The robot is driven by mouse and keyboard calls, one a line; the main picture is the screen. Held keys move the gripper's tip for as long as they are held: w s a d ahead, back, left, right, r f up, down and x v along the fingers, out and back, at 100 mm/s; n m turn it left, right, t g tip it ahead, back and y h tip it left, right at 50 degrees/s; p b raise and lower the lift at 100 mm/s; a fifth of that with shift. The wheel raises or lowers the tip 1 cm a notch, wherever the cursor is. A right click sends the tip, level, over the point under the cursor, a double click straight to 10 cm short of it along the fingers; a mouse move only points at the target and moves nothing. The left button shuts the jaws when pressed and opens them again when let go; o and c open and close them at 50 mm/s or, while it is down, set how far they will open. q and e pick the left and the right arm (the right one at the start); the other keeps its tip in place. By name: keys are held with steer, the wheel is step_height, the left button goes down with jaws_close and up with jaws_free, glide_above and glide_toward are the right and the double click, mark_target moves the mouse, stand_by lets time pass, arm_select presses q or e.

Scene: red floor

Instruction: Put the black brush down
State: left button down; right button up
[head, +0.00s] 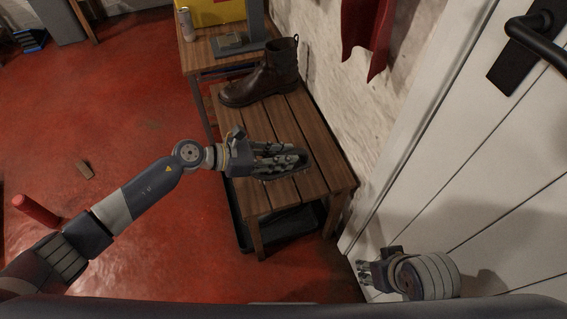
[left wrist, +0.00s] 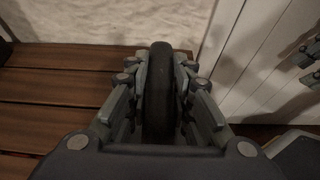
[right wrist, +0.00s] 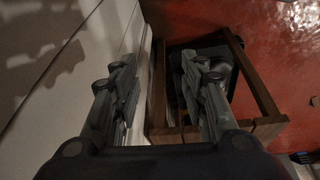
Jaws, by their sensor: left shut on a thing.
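My left gripper (head: 285,159) is over the front part of the slatted wooden bench (head: 284,110). It is shut on the black brush (left wrist: 160,95), a long dark rounded thing held between the fingers in the left wrist view. In the head view the fingers hide most of the brush, and its dark edge shows around them. I cannot tell whether the brush touches the slats. My right gripper (head: 364,272) is low by the white door; in the right wrist view its fingers (right wrist: 160,95) are apart with nothing between them.
A brown boot (head: 262,78) stands on the bench behind the left gripper. Beyond it a wooden table holds a yellow box (head: 218,10) and a can (head: 186,24). A black tray (head: 285,226) is under the bench. The white door (head: 470,165) bounds the right; bare slats lie around the gripper.

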arm_select(q)
steer(key=shift+w+d+f, duration=0.1)
steer(key=shift+d+f, duration=0.05)
steer(key=shift+d, duration=0.05)
step_height(320, 180, down, 3)
steer(key=shift+f+b, duration=0.1)
steer(key=shift+b, duration=0.55)
arm_select(e)
steer(key=w, duration=0.1)
steer(key=w+a+t, duration=0.1)
steer(key=w, duration=0.1)
steer(key=w+r+t, duration=0.1)
steer(key=w, duration=0.1)
steer(key=shift+a+y, duration=0.25)
steer(key=shift+y, duration=0.05)
steer(key=shift+w+t, duration=0.2)
steer(key=shift+t, duration=0.1)
arm_select(q)
steer(key=shift+f, duration=0.15)
steer(key=c, duration=1.4)
jaws_free()
arm_select(e)
steer(key=shift+w+a+r+t, duration=0.2)
steer(key=shift+w+t, duration=0.1)
steer(key=shift+w, duration=0.1)
